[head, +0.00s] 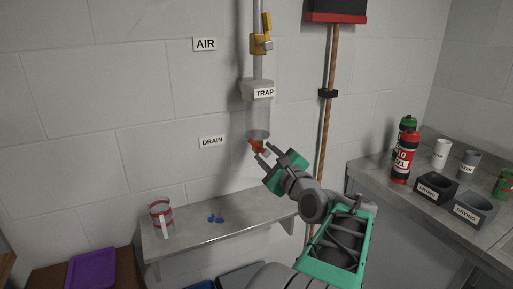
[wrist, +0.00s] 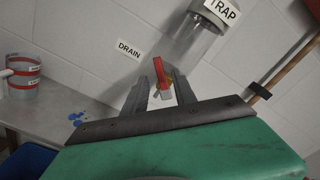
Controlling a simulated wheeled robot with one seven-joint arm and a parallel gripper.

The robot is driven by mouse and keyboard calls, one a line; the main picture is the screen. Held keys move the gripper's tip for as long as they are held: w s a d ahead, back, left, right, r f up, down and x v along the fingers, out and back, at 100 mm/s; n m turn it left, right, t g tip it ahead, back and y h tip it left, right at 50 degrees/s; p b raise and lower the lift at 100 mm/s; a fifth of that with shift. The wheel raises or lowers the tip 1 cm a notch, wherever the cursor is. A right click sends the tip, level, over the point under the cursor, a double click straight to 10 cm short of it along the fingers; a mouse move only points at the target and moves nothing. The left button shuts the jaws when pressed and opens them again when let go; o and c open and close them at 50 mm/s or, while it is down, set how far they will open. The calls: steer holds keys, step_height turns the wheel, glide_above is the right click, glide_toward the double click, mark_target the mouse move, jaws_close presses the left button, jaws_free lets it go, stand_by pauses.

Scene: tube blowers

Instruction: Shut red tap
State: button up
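The red tap (head: 257,146) sits under the clear trap cylinder (head: 257,120), beside the DRAIN label (head: 212,142). In the wrist view its red handle (wrist: 161,70) slants upward above a small yellowish and pale body. My gripper (head: 264,153) is just below and right of the tap in the head view. In the wrist view its two dark fingers (wrist: 159,78) are apart, with the tap's handle and body showing in the gap between them. I cannot tell whether either finger touches the tap.
A shelf (head: 240,217) below holds a red-banded jug (head: 161,218) and blue bits (head: 215,218). A bench (head: 400,205) at right holds bottles and cups.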

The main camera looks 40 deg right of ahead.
mark_target(257, 146)
steer(key=p+x, duration=0.1)
steer(key=x, duration=0.6)
steer(key=shift+f, duration=0.1)
jaws_close()
steer(key=shift+s, duration=0.1)
stand_by(1.0)
